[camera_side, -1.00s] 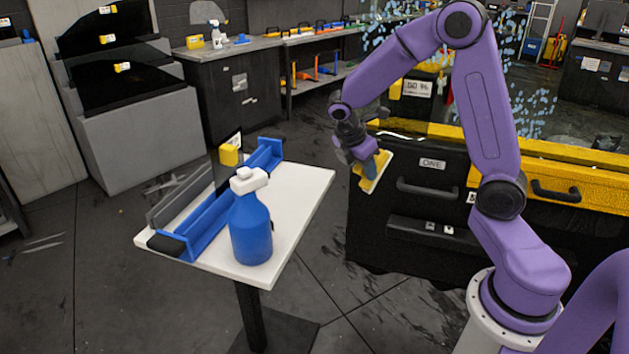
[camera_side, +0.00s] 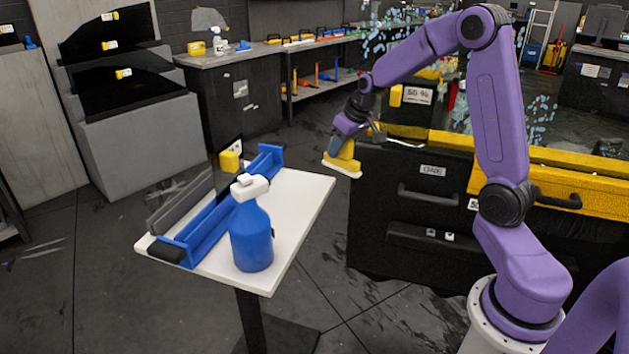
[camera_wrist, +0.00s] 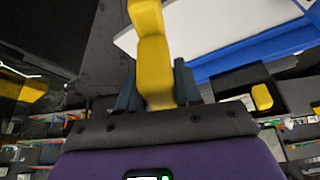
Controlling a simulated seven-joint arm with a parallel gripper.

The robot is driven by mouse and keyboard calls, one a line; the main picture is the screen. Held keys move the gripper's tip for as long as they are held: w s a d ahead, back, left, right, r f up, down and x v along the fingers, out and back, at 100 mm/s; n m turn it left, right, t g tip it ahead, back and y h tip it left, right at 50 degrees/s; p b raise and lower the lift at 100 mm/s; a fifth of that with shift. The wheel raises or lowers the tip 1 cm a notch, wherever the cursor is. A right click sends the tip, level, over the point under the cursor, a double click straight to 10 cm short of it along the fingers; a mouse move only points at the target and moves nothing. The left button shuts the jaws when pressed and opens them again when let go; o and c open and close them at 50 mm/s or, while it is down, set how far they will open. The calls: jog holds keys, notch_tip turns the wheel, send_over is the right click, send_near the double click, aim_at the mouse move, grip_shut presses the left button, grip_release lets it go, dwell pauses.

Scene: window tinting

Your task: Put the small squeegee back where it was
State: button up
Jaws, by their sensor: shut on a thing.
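The small squeegee has a yellow body and a pale lower edge. In the side view the squeegee (camera_side: 344,162) hangs from my gripper (camera_side: 347,133), pale edge down and slightly tilted, in the air between the white table (camera_side: 306,200) and the black drawer cabinet. In the wrist view the yellow squeegee (camera_wrist: 153,50) sits between the two dark fingers of my gripper (camera_wrist: 157,84), which are shut on it. It touches nothing else that I can see. The blue holder (camera_side: 222,215) stands on the table, left of my gripper. I cannot tell which spot the squeegee came from.
A blue spray bottle (camera_side: 251,235) with a white head stands on the table in front of the holder. A dark panel with a yellow block (camera_side: 229,161) stands upright at the holder. The black cabinet (camera_side: 410,195) is close on the right. The table's right part is bare.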

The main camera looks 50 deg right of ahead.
jog(key=shift+w+d+f, duration=0.65)
jog(key=shift+w+f, duration=1.5)
jog(key=shift+w+d+f, duration=0.65)
jog(key=shift+w+f, duration=1.45)
jog(key=shift+w, duration=0.05)
jog(key=shift+w+d+f, duration=0.65)
jog(key=shift+w+f, duration=1.5)
jog(key=shift+f, duration=0.1)
jog(key=o, duration=1)
jog(key=shift+o, duration=0.2)
